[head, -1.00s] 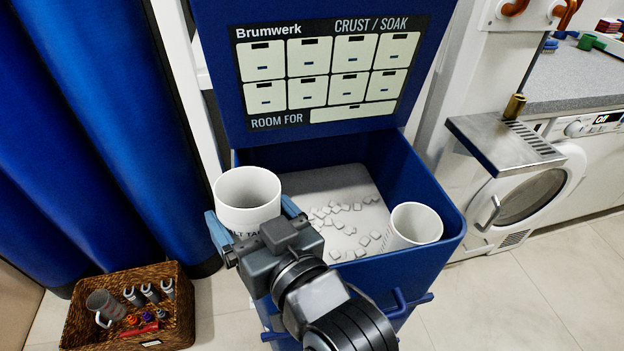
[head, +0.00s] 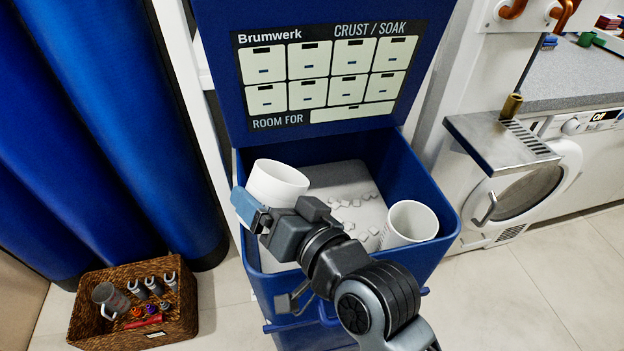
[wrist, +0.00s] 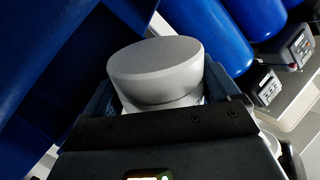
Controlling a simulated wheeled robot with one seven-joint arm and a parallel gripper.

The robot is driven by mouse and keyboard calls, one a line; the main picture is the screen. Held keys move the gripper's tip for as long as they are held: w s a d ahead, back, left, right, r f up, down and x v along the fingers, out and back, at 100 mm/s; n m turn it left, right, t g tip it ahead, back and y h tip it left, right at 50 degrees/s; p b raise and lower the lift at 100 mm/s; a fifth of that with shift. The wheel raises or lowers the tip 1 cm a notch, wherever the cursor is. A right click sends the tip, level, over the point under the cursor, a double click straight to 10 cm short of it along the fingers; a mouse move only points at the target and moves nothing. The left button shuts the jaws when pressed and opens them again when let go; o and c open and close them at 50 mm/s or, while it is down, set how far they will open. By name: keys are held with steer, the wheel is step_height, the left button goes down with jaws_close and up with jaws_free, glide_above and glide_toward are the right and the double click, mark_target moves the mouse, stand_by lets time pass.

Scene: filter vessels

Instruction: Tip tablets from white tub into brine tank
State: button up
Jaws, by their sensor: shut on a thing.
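The white tub (head: 279,184) is held over the left part of the open brine tank (head: 436,252), tilted over to the right. My gripper (head: 268,213) is shut on the tub's side, with one blue-grey finger showing at its left. In the wrist view the tub (wrist: 158,72) sits between the fingers as a smooth, pale closed end. White tablets (head: 360,203) lie scattered on a pale surface inside the tank. I cannot see any tablets in the tub or falling from it.
A white open cylinder (head: 410,222) stands inside the tank at the right. The raised blue lid (head: 225,60) is behind. A wicker basket (head: 185,322) of small items is on the floor at left. A metal shelf (head: 480,148) juts out at right.

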mark_target(281, 179)
steer(key=shift+w+r+m+p, duration=0.1)
steer(key=shift+r+m+p, duration=0.2)
steer(key=shift+r+p, duration=0.1)
steer(key=shift+d, duration=0.1)
steer(key=shift+w+r+m+p, duration=0.1)
steer(key=shift+r+m+p, duration=0.05)
steer(key=shift+m+p, duration=0.35)
steer(key=shift+f+m+g, duration=0.25)
steer(key=shift+m+g, duration=0.25)
steer(key=shift+m, duration=0.2)
steer(key=shift+w+d+r+m+g+y+p, duration=0.1)
steer(key=shift+r+m+g+y+p, duration=0.15)
steer(key=shift+r+m+p, duration=0.4)
steer(key=shift+w+d+r+m+g+y+p, duration=0.15)
steer(key=shift+r+m+g+p, duration=0.15)
steer(key=shift+m+p, duration=0.6)
stand_by(0.8)
steer(key=shift+w+d+r+m+p, duration=0.4)
steer(key=shift+w+r+m+p, duration=0.05)
steer(key=shift+w+m, duration=0.1)
stand_by(0.6)
steer(key=shift+w+d+r+m+g+y+p, duration=0.35)
steer(key=shift+r+m+p, duration=0.15)
steer(key=shift+m+p, duration=0.55)
steer(key=shift+w+d+r+m+g+y+p, duration=0.25)
steer(key=shift+r+m+p, duration=0.3)
steer(key=shift+p, duration=0.75)
stand_by(0.5)
